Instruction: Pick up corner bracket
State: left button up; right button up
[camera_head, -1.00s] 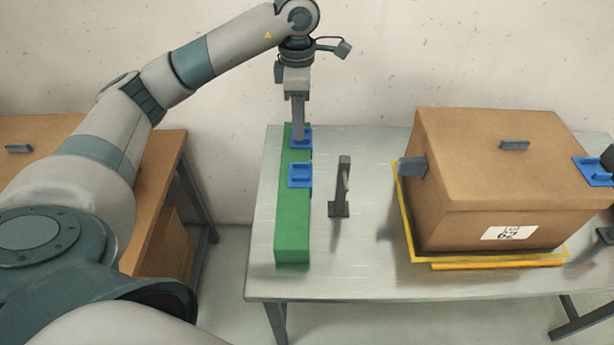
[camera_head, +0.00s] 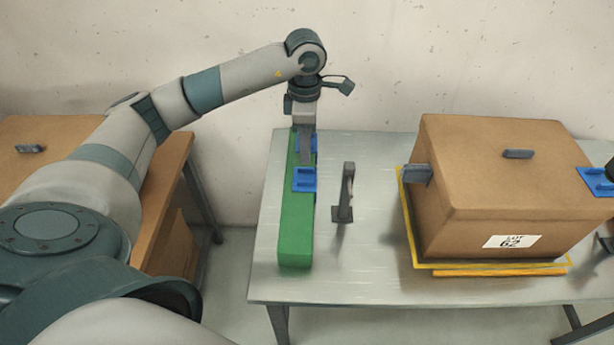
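Two blue corner brackets sit on a long green block (camera_head: 296,235) at the table's left side. The near bracket (camera_head: 304,181) shows clearly; the far bracket (camera_head: 313,143) is partly hidden behind my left gripper. My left gripper (camera_head: 306,162) points down over the block, with its fingertips just at the far edge of the near bracket. I cannot tell whether they touch it. The fingers overlap in this view, so their opening is unclear. A third blue bracket (camera_head: 597,182) is on the right top edge of the cardboard box.
The large cardboard box (camera_head: 475,215) labelled LOT 62 stands on a yellow-edged base on the grey table (camera_head: 360,285). A dark upright stand (camera_head: 347,192) is just right of the green block. A brown table (camera_head: 165,190) is at the left. The table's front left is clear.

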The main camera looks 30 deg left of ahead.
pick_arm(q)
jog(key=p, duration=0.2)
send_over(307, 181)
jog(key=f, duration=0.5)
jog(key=shift+s+f, duration=0.2)
jog(key=shift+s, duration=0.1)
jog(key=shift+f, duration=0.6)
jog(key=shift+w+f+p, duration=0.1)
jog(key=shift+f+p, duration=0.6)
jog(key=shift+p, duration=0.05)
notch_tip(307, 181, down, 3)
jog(key=shift+w+p, duration=0.1)
jog(key=shift+p, duration=0.65)
jog(key=shift+f, duration=0.4)
